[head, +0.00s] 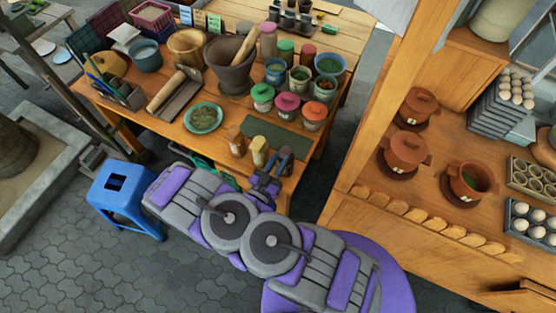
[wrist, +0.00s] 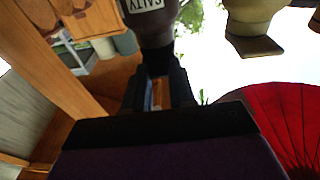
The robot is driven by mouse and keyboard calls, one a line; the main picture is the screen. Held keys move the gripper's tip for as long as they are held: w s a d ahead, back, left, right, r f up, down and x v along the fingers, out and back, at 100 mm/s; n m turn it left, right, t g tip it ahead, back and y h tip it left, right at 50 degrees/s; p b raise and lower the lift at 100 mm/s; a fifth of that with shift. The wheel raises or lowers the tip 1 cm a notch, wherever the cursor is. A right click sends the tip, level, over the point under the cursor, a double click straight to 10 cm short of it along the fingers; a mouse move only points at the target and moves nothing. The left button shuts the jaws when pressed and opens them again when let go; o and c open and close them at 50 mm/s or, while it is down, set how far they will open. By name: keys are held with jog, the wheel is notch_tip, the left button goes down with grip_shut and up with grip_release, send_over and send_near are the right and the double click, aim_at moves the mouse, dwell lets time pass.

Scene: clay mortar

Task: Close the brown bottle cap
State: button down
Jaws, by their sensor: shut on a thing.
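A dark brown bottle with a label reading "SALTY" (wrist: 150,12) shows at the top of the wrist view, cut off by the frame. My gripper (wrist: 158,72) is right below it, its fingertips shut on a dark part at the bottle's end, which looks like its cap. The hold is in shadow. A yellowish bottle (wrist: 252,12) with its flap-like cap (wrist: 254,46) standing out is apart to the right. In the head view my gripper (head: 283,160) is at the table's front edge, beside a yellow bottle (head: 259,152) and a brown-orange bottle (head: 236,141).
The wooden table (head: 185,118) holds a mortar (head: 230,75), a green plate (head: 203,118), a dark green mat (head: 275,138) and several lidded jars close behind the bottles. A blue stool (head: 125,190) stands at left. A wooden counter (head: 365,218) with clay pots stands at right.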

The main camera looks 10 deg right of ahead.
jog(key=shift+f, duration=0.25)
dwell(0.3)
jog(key=c, duration=0.9)
grip_release()
